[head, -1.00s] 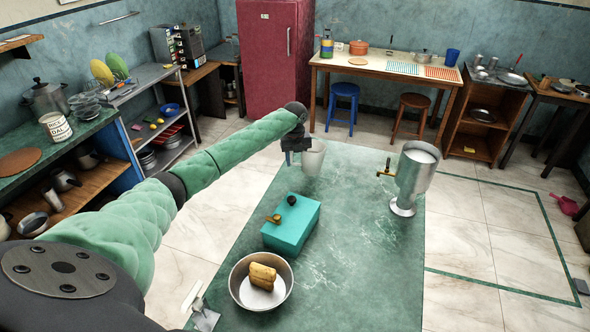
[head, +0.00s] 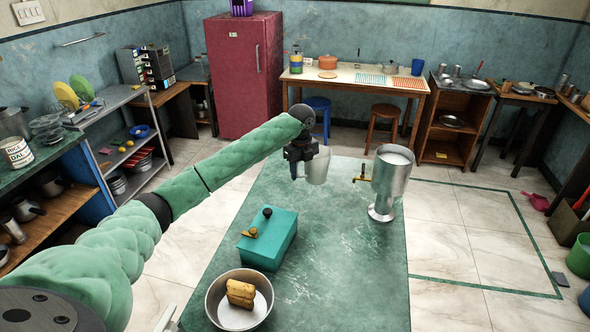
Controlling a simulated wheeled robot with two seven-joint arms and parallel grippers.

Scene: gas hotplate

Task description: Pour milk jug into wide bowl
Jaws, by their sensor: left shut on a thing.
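A pale grey-white jug (head: 318,167) is at the far end of the green table, and my left gripper (head: 302,166) is shut on its left side. The gripper partly hides the jug, and I cannot see what is inside it. The jug looks roughly upright; whether its base clears the table is hard to tell. A wide metal bowl (head: 216,301) stands at the near left of the table with brown bread-like pieces (head: 240,293) in it, well apart from the jug. My right gripper is not in view.
A tall metal dispenser (head: 390,180) with a brass tap stands right of the jug. A teal box (head: 268,242) with a knob and a brass tap sits between jug and bowl. The green table's (head: 345,285) right and near parts are clear.

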